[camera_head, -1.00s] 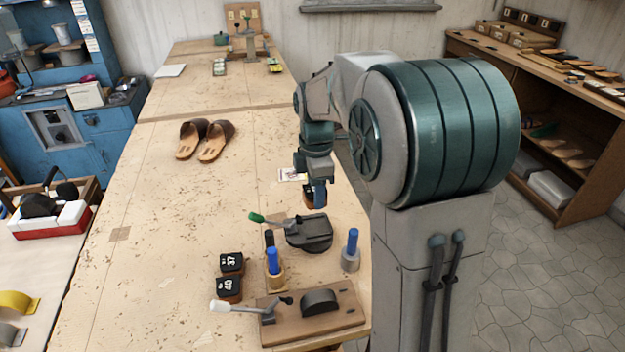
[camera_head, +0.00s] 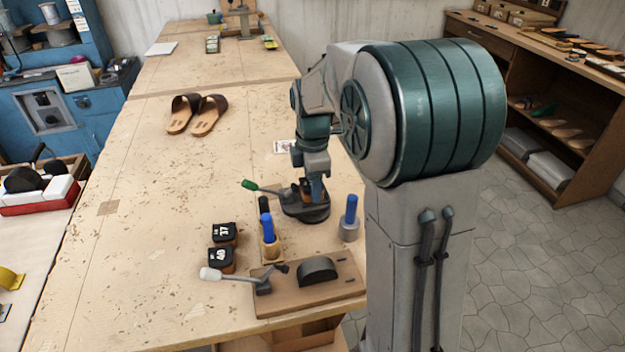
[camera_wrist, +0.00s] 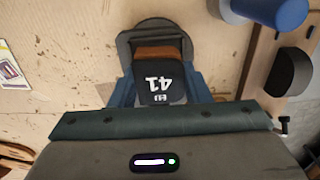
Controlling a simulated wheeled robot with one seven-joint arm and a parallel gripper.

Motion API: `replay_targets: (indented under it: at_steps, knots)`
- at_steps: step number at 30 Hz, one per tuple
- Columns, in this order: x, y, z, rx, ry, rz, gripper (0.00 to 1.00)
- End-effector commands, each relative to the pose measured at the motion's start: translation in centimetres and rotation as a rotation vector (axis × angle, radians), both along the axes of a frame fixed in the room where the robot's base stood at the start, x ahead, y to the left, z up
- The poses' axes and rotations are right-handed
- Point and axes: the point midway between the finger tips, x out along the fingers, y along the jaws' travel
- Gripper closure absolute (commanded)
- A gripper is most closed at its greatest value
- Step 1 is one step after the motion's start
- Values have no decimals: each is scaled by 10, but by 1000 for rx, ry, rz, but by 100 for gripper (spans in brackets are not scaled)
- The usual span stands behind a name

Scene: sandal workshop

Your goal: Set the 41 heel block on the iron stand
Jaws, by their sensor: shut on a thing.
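The 41 heel block (camera_wrist: 160,82), black with a white 41 and a brown layer, is held between my gripper's blue fingers (camera_wrist: 160,92) in the wrist view. The dark iron stand (camera_wrist: 150,25) shows around and behind the block there. In the head view, my gripper (camera_head: 311,190) points down over the iron stand (camera_head: 308,213), with the block (camera_head: 304,186) partly hidden by the fingers. The block is over the stand's top; I cannot tell whether it touches it.
A green-tipped lever (camera_head: 250,184) sticks out left of the stand. Two other heel blocks (camera_head: 224,234) (camera_head: 222,260) and a wooden jig (camera_head: 310,285) are nearer. The bench's left side is mostly clear, with sandals (camera_head: 197,113) farther back.

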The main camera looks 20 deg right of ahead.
Motion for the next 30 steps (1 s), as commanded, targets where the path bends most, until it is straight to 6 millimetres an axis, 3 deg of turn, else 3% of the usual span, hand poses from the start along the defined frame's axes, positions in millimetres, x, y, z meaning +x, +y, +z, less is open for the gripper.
replay_targets:
  at_steps: [28, 29, 30]
  knots:
    - [0, 0, -7, 0, -1, 0, 80]
    - [0, 0, -7, 0, -1, 0, 49]
    - [0, 0, -7, 0, -1, 0, 38]
